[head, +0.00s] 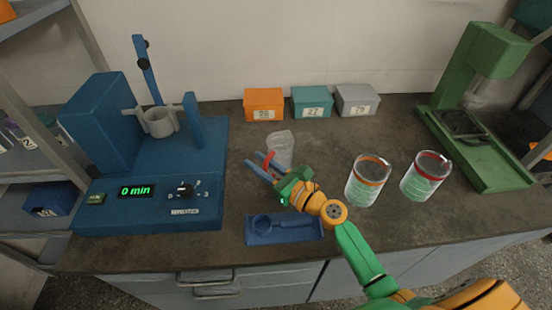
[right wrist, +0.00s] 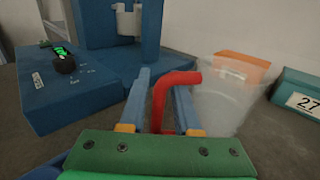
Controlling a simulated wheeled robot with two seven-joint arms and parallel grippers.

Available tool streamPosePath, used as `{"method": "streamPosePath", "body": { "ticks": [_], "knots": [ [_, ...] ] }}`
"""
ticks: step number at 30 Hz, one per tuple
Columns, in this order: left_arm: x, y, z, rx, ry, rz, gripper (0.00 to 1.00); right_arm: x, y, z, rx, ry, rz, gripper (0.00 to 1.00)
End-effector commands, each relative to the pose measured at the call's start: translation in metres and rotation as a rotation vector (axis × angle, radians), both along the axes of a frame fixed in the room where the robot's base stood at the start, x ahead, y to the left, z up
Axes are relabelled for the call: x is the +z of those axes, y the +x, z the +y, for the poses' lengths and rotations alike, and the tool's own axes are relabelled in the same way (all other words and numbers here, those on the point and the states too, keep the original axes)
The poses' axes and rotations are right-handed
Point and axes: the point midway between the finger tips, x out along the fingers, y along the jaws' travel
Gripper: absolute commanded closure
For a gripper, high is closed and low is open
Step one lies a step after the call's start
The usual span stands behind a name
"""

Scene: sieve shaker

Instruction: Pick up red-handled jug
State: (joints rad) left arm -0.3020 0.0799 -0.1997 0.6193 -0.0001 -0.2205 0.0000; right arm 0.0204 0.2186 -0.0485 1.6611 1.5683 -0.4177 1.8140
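The clear jug (head: 282,146) stands upright on the bench, right of the blue machine, and also shows in the right wrist view (right wrist: 225,98). Its red handle (right wrist: 158,105) lies between the two blue fingers of my right gripper (right wrist: 163,88). The fingers are apart, with a visible gap between the handle and the right finger, so the gripper looks open around the handle. The right gripper (head: 257,166) reaches in from the lower right in the head view and hides part of the handle. My left gripper is not in view.
A blue machine (head: 100,205) reading "0 min" stands at left. A blue holder (head: 283,236) lies at the front edge. Orange, teal and grey boxes (head: 263,98) (head: 311,97) (head: 356,95) line the back. A green stand (head: 500,165) is far right.

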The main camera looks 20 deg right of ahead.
Motion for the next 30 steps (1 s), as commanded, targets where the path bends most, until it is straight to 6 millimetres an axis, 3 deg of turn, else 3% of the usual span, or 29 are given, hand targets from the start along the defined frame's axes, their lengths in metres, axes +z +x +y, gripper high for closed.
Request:
{"method": "streamPosePath", "body": {
  "ticks": [8, 12, 30],
  "knots": [
    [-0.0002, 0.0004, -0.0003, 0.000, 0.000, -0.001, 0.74, -0.0003, 0.0080, 0.0047, 0.001, 0.000, 0.000, 0.69],
    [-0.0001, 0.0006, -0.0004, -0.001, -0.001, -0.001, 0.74, -0.0003, 0.0079, 0.0046, 0.001, 0.000, 0.000, 1.00],
    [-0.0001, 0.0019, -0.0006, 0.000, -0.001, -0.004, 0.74, -0.0005, 0.0076, 0.0045, 0.001, 0.000, 0.001, 1.00]
  ]
}}
